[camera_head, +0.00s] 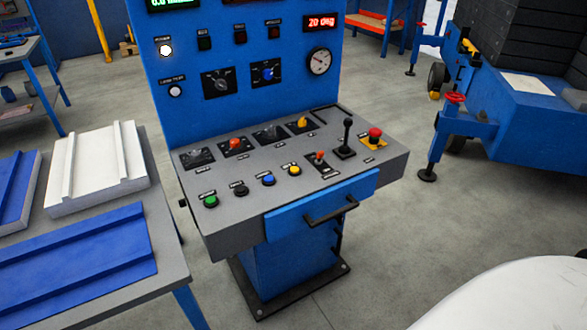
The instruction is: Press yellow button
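The yellow button (294,170) is on the sloped grey top of the control panel (232,225), in its front row. It is the rightmost of the round buttons there, right of the blue button (268,180), the black button (240,189) and the green button (211,201). Nothing touches or covers it. A small orange-tipped switch (320,157) is just to its right. Neither of my grippers shows in the head view.
A joystick (346,138) and a red emergency button (375,135) stand right of the buttons. A drawer handle (331,212) juts out at the front. A table (172,245) with blue and white panels stands at left. Open floor (420,235) lies right of the console.

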